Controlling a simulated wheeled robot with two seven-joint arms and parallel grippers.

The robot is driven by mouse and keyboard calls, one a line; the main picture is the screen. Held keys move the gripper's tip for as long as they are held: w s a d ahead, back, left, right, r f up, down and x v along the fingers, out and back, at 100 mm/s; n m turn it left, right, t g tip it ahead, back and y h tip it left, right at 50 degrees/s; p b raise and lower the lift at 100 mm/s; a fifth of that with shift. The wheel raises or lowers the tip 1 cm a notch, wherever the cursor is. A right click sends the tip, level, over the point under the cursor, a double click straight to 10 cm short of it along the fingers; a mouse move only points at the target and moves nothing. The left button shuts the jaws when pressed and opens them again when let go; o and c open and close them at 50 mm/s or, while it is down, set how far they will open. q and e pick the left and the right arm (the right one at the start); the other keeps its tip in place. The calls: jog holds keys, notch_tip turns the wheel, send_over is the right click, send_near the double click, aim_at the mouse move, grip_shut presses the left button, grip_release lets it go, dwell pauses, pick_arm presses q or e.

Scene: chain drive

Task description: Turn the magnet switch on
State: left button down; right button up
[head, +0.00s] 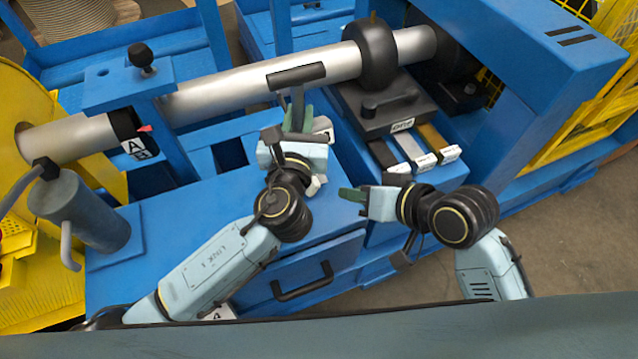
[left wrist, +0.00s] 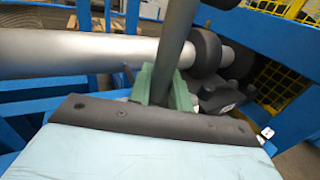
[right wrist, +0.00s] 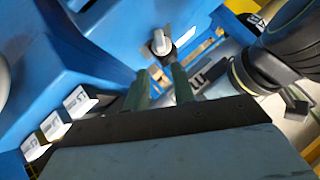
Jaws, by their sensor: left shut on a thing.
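My left gripper (head: 298,118) is shut on the grey stem of an upright T-shaped handle (head: 297,76) with a dark crossbar. In the left wrist view the stem (left wrist: 176,45) stands between the green fingers. My right gripper (head: 352,194) is over the blue cabinet, right of the left gripper. In the right wrist view its fingers (right wrist: 160,88) are apart with nothing between them. Beyond them a small grey knob (right wrist: 160,42) sits by a blue surface. No readable label marks the magnet switch; I cannot tell whether it is this knob or the T-handle.
A dark block with a lever (head: 390,100) and several white-tagged levers (head: 425,162) stand at the right. A long silver shaft (head: 260,88) crosses behind. The blue cabinet (head: 225,185) has a drawer handle (head: 302,284). A grey cylinder (head: 75,210) stands at the left.

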aim_at(319, 186)
jog(key=x, duration=1.2)
jog(key=shift+s, duration=0.1)
jog(key=shift+c, duration=0.4)
grip_shut()
